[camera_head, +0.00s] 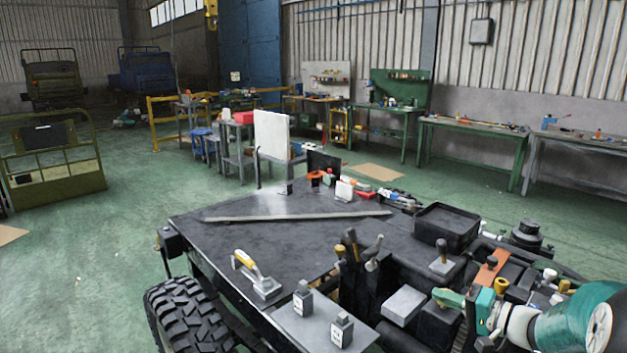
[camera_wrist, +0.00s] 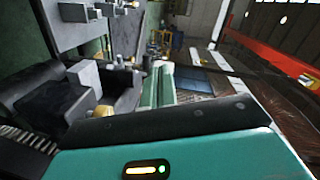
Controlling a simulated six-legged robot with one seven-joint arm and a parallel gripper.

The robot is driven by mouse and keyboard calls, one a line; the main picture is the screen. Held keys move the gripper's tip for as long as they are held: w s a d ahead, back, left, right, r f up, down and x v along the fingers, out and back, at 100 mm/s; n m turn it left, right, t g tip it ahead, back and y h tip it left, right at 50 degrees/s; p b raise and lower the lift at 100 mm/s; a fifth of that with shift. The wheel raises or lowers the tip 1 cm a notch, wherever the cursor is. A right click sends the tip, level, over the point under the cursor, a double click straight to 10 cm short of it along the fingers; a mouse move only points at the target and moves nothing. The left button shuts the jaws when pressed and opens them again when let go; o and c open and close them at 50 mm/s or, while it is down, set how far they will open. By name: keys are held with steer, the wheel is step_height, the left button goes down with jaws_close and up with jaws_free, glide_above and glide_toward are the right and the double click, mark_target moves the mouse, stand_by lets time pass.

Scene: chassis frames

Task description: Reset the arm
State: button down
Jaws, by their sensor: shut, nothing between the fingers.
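My arm enters the head view at the lower right, with a teal and white link. My gripper (camera_head: 446,298) is at its end, pointing left over the cluttered right part of the dark chassis (camera_head: 215,232). In the wrist view the green fingers of my gripper (camera_wrist: 157,88) lie side by side, shut with nothing between them. The wrist view is tilted, and the teal gripper housing fills its lower part.
Near my gripper are a grey block (camera_head: 403,305), a black open tray (camera_head: 446,227) and upright handles (camera_head: 351,245). A yellow-handled trowel (camera_head: 257,274) lies on the deck's left part. Workbenches (camera_head: 470,135) line the back wall. Green floor is open at left.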

steer(key=s+a+r+n+g+h, duration=0.1)
steer(key=s+a+n+g, duration=0.1)
steer(key=s+a+g, duration=0.35)
steer(key=s+a+r+n+g+h, duration=0.2)
steer(key=s+a, duration=0.6)
steer(key=a, duration=0.1)
steer(key=s+r+n+t+h, duration=0.1)
steer(key=s+h, duration=0.7)
steer(key=s, duration=0.5)
steer(key=shift+s+d+r+h, duration=0.3)
steer(key=shift+s+d, duration=0.05)
steer(key=shift+d, duration=0.05)
